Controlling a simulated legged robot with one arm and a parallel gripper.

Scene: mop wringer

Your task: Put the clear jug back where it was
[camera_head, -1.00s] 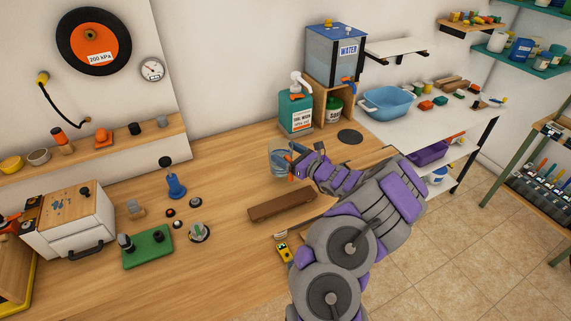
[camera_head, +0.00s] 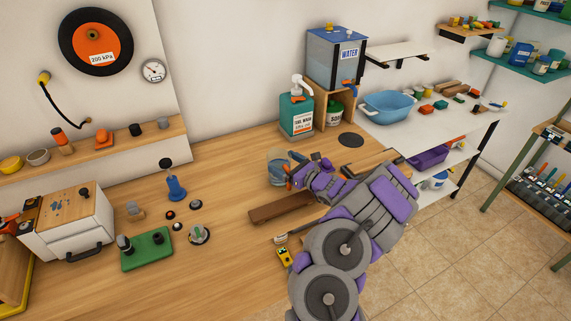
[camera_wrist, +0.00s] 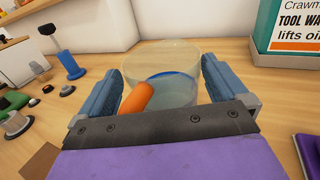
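The clear jug (camera_head: 277,170) stands upright on the wooden bench, left of my gripper (camera_head: 294,172) in the head view. In the wrist view the jug (camera_wrist: 176,68) is straight ahead, with a blue curved edge showing through it. Its orange handle (camera_wrist: 138,97) points toward my gripper (camera_wrist: 162,88) and lies between the two blue fingers. The fingers are spread wide, with gaps on both sides of the handle, so my gripper is open. The jug's base is partly hidden in the wrist view.
A teal tool wash bottle (camera_head: 296,117) stands behind the jug. The water tank (camera_head: 335,60) is on a wooden stand, with a dark round pad (camera_head: 350,140) before it. A brown wooden block (camera_head: 283,207) lies in front of the jug.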

